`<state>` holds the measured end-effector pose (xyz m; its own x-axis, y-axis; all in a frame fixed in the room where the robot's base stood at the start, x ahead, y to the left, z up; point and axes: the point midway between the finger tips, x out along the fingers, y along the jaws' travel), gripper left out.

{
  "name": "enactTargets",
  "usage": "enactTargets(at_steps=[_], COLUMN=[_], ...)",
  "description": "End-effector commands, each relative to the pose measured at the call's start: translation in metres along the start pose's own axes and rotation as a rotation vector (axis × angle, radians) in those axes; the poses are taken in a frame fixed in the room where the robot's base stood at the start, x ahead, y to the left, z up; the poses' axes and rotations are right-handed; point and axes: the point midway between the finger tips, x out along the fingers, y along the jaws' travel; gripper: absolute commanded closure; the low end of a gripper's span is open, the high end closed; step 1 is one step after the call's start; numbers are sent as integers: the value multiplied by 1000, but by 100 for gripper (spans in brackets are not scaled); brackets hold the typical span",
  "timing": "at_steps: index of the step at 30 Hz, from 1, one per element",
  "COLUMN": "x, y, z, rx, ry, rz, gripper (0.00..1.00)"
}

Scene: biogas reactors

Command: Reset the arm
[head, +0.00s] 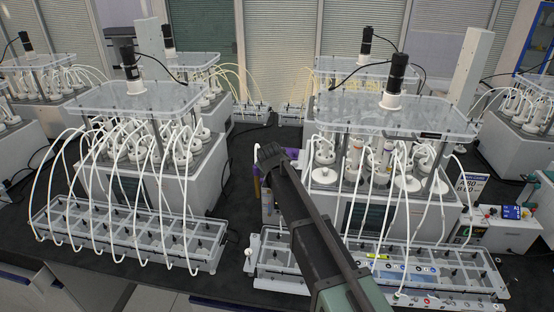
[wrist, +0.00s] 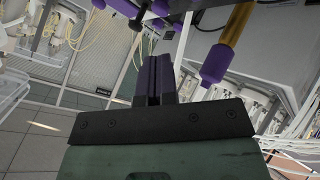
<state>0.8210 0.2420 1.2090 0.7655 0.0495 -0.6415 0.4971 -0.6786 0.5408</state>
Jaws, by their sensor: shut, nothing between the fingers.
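My arm reaches up from the bottom of the head view, into the gap between the left reactor (head: 150,170) and the right reactor (head: 385,185). In the wrist view my gripper (wrist: 155,68) shows from behind, with its dark fingers together and nothing between them. In the head view the fingertips are hard to make out past the dark end of the arm. A gold rod with a purple end (wrist: 216,62) hangs to the right of the fingers in the wrist view. I cannot tell whether it is part of me.
White tubes arch from the reactors to these racks. A control box (head: 500,230) stands at the right. Dark bench shows between the reactors.

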Motion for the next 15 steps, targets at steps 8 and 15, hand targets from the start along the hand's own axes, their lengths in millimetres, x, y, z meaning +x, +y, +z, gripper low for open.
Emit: enactTargets(at_steps=[8, 15], x=[-90, -181], y=[-64, -114], z=[194, 372], rx=[392, 705], ry=[-482, -821], rz=[-222, -338], gripper=[100, 100])
